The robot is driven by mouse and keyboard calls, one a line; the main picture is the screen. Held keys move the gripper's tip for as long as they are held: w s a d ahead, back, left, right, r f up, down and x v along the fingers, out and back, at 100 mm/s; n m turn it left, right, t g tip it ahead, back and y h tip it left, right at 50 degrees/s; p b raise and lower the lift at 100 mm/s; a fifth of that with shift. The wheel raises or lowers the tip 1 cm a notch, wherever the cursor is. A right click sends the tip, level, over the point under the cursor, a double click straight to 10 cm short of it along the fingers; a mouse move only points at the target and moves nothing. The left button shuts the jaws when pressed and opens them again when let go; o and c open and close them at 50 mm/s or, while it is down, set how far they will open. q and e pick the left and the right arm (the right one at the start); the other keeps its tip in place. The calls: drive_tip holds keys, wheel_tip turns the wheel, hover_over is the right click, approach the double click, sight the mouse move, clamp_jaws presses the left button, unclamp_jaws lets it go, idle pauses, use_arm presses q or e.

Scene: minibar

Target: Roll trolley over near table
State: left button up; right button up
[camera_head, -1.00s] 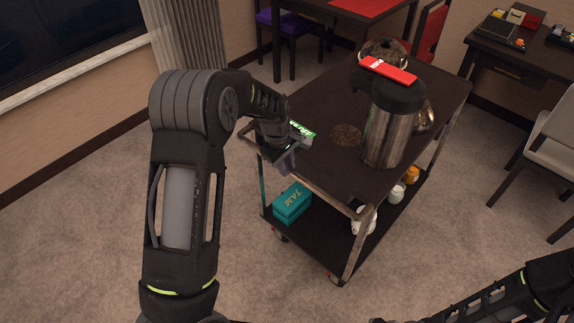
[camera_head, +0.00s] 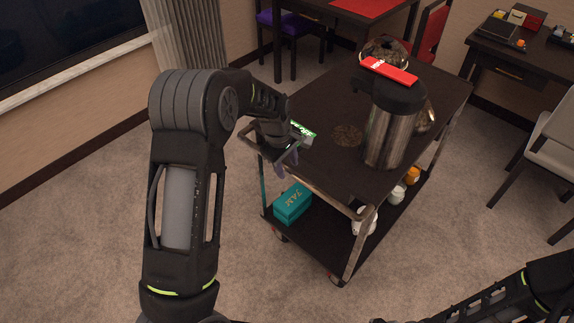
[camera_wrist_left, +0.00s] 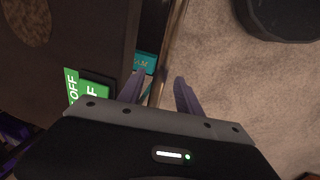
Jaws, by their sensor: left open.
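The trolley (camera_head: 318,165) is a dark two-shelf cart with metal corner posts and small wheels, standing on the carpet. My left gripper (camera_head: 287,166) is at the trolley's near left end, by its metal rail. In the left wrist view the gripper (camera_wrist_left: 158,90) is open, with the rail (camera_wrist_left: 165,70) running between its two purple fingers; I cannot tell whether they touch it. A dark table (camera_head: 318,8) with a red mat stands beyond the trolley at the top. Only part of my right arm shows at the lower right; its gripper is not clearly visible.
A teal box (camera_head: 292,203) and jars sit below. A purple chair (camera_head: 290,22), a desk (camera_head: 505,65) and a pale chair (camera_head: 555,140) stand around. Carpet in front is clear.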

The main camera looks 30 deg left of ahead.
use_arm(q)
wheel_tip(320, 180, up, 7)
drive_tip(key=s, duration=0.1)
drive_tip(key=shift+s+a+r+b, duration=0.2)
drive_tip(key=shift+b, duration=0.1)
idle(0.4)
